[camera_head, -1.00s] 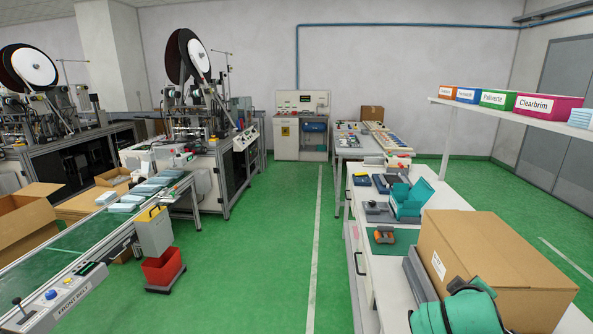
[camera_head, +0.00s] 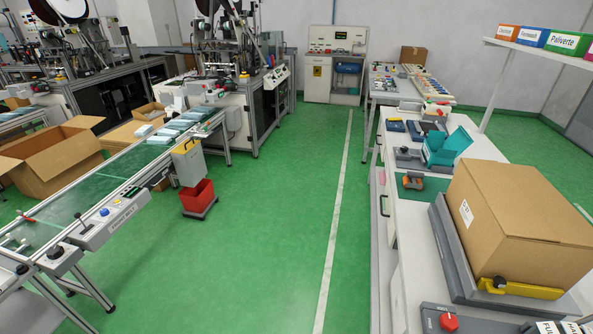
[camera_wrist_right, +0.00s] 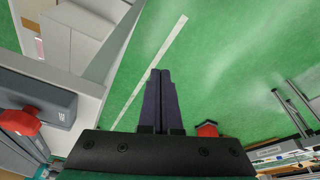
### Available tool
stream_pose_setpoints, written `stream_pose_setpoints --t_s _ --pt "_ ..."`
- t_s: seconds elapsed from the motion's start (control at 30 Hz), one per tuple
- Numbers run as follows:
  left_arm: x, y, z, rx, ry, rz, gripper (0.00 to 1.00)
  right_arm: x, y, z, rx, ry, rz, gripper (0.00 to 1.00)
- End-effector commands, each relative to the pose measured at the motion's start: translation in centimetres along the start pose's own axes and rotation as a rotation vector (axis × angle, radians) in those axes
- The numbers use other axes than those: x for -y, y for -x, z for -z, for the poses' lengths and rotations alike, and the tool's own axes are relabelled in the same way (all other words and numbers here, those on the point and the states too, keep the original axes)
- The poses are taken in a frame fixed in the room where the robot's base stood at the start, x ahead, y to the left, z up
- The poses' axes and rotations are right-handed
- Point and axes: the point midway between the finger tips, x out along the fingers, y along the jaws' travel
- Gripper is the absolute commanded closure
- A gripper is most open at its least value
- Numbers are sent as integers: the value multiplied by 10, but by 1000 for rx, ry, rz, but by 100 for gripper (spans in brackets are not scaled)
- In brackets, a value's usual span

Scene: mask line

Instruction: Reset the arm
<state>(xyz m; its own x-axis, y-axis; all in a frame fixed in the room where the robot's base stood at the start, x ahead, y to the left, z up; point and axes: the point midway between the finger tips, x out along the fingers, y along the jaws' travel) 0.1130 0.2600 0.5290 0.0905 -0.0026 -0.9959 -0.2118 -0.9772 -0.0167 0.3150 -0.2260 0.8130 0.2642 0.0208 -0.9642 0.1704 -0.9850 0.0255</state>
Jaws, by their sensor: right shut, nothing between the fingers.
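My right gripper (camera_wrist_right: 161,100) shows in the right wrist view, its two dark fingers pressed together with nothing between them. Behind the fingertips are the green floor and a white floor line. The gripper is beside the white bench (camera_wrist_right: 95,85). Neither gripper and neither arm shows in the head view. My left gripper is in no view.
On the bench at right, a cardboard box (camera_head: 525,215) rests on a grey platform, near a red knob (camera_head: 449,321). A conveyor (camera_head: 80,200) runs along the left, with a red bin (camera_head: 198,196) beside it. The green floor (camera_head: 270,230) between is open.

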Motion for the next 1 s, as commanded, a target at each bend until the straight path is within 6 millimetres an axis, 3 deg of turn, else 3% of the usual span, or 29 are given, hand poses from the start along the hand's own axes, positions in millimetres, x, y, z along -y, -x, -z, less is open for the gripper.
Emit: stream_pose_setpoints --t_s 0.17,0.27,0.4,0.5,0.6,0.7,1.0 --pt "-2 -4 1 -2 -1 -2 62 4 -79 -34 42 7 5 100" --pt "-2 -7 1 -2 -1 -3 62 6 -129 -70 71 13 8 100" --pt "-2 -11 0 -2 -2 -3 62 9 -197 -149 119 24 13 100" --pt "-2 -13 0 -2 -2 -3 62 10 -224 -209 149 32 15 100" --pt "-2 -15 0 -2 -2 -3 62 10 -233 -252 168 38 16 100" --pt "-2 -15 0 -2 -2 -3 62 9 -234 -272 174 41 17 100" --pt "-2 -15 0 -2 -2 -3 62 9 -234 -275 174 41 17 100"
